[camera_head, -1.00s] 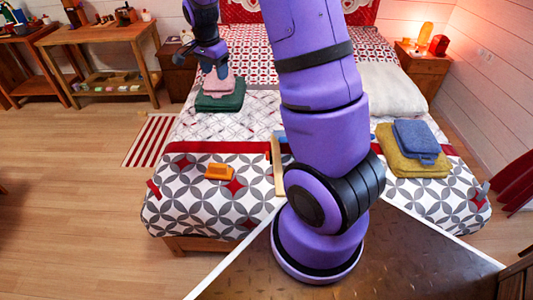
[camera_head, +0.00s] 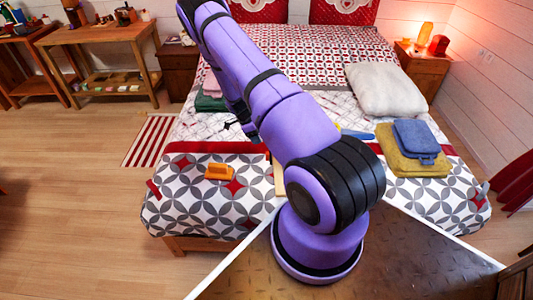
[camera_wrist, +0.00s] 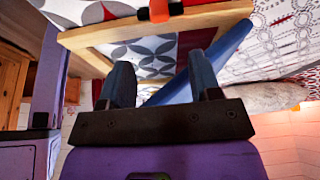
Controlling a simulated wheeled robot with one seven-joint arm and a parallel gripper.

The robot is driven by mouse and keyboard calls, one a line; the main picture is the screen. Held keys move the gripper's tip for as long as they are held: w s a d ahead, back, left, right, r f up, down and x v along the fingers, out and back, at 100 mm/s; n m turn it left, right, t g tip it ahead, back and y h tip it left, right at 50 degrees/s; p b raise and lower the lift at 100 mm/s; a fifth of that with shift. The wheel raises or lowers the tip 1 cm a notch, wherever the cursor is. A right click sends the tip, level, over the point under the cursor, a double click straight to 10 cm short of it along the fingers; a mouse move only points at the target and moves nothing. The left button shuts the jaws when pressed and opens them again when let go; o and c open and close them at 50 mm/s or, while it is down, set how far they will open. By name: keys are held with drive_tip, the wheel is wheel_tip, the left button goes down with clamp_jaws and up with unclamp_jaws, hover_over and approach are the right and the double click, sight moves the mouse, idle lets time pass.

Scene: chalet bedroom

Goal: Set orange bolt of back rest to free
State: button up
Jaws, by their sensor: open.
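In the wrist view a pale wooden frame (camera_wrist: 215,17), likely the back rest, lies tilted across the upper middle. A small orange piece (camera_wrist: 158,9), likely the bolt, sits on a dark fitting at its top edge and is cut by the picture edge. A slanted blue bar (camera_wrist: 234,42) crosses the frame's right side. My gripper (camera_wrist: 160,66) is open, its two blue fingers apart with nothing held between them, pointing toward the frame. In the head view my arm hides most of the frame; a short wooden strip (camera_head: 279,182) and a blue end (camera_head: 357,135) show.
The frame is on the bed (camera_head: 300,48). An orange object (camera_head: 219,172) lies on its patterned cover to the left. Yellow and blue folded towels (camera_head: 413,163) and a white pillow (camera_head: 386,89) are on the right. Green folded cloth (camera_head: 207,104) is partly hidden at left.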

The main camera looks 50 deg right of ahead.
sight(267, 153)
drive_tip(key=x, duration=1.2)
